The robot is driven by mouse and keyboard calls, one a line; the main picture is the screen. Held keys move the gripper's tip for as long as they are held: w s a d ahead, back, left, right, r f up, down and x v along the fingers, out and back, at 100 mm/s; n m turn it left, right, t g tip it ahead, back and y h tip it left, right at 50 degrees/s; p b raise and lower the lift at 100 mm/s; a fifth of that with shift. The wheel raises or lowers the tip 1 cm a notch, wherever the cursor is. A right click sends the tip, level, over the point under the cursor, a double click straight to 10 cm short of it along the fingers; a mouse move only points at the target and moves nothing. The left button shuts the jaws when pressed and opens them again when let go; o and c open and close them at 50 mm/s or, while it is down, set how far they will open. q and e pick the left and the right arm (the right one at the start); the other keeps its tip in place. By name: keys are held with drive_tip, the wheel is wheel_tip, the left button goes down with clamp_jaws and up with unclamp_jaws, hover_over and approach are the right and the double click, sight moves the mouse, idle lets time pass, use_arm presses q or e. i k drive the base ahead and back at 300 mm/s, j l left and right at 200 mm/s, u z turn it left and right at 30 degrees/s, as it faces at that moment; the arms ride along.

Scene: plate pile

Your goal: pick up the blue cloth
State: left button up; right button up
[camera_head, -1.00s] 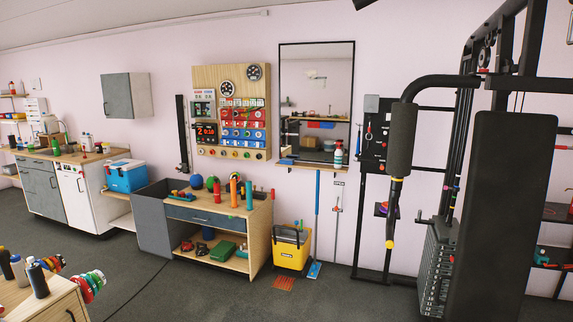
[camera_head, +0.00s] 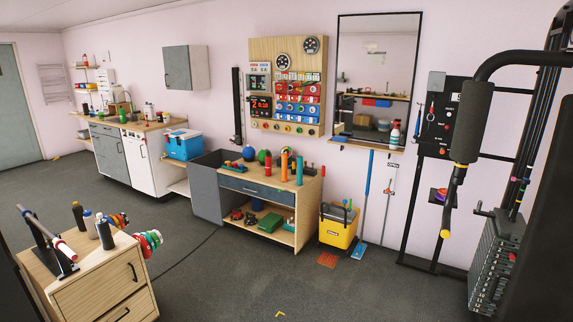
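I cannot make out a blue cloth for certain in the head view. Blue things in sight are a cooler box (camera_head: 184,146) on the side shelf at the left and a flat blue mop head (camera_head: 358,250) at the foot of a blue pole (camera_head: 368,190). Neither of my grippers shows in the head view.
A wooden drawer cabinet (camera_head: 105,290) with bottles stands near at the lower left. A workbench (camera_head: 262,196), a yellow bucket (camera_head: 338,232) and a tall mirror (camera_head: 378,65) line the wall. A weight machine (camera_head: 495,262) blocks the right. The grey floor between is open.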

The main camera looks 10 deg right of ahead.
sight(335, 138)
drive_tip(key=i+l+z, duration=0.4)
drive_tip(key=i, duration=0.45)
drive_tip(key=i+z, duration=0.35)
drive_tip(key=i, duration=1.75)
drive_tip(key=i+j, duration=0.1)
drive_tip(key=i, duration=1.15)
drive_tip(key=l+z, duration=0.05)
drive_tip(key=l, duration=0.05)
